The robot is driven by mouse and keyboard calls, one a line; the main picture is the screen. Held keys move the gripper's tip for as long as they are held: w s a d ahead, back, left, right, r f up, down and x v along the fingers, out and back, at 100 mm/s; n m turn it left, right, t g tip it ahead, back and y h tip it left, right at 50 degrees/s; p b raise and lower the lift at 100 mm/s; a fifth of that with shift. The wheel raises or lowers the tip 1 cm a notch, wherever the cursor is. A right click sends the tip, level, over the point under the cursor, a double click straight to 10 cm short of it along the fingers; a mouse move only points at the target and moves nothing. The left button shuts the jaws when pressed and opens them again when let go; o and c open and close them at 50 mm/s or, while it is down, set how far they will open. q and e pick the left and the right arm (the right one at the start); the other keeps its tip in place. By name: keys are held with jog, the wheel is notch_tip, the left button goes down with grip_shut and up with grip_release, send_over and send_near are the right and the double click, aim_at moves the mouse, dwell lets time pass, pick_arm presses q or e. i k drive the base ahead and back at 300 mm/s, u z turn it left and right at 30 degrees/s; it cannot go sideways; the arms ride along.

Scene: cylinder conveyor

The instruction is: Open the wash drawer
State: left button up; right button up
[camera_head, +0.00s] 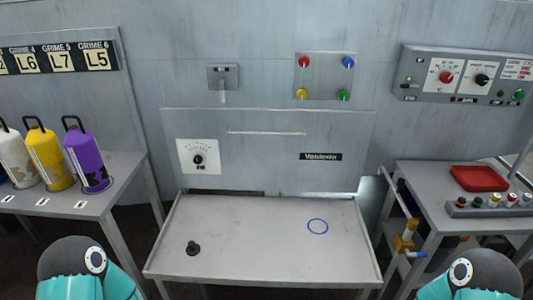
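A grey metal front panel (268,150), which looks like the wash drawer, sits flush in the wall unit at the centre and appears shut. A long thin horizontal handle (266,132) runs across its upper part. A dial (198,158) on a white plate is at its left, and a dark name label (320,156) is at its right. Teal and black parts of my two arms show at the bottom left and bottom right corners. Neither gripper is in view, and nothing touches the handle.
A grey shelf (270,240) with a black knob and blue circle juts out below the panel. A lever (223,84) and coloured buttons are above. Canisters stand on the left table (120,170); a red tray (478,178) lies on the right table (425,190).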

aim_at(275, 149)
jog(key=u, duration=0.25)
jog(key=i, duration=1.15)
jog(key=u, duration=0.3)
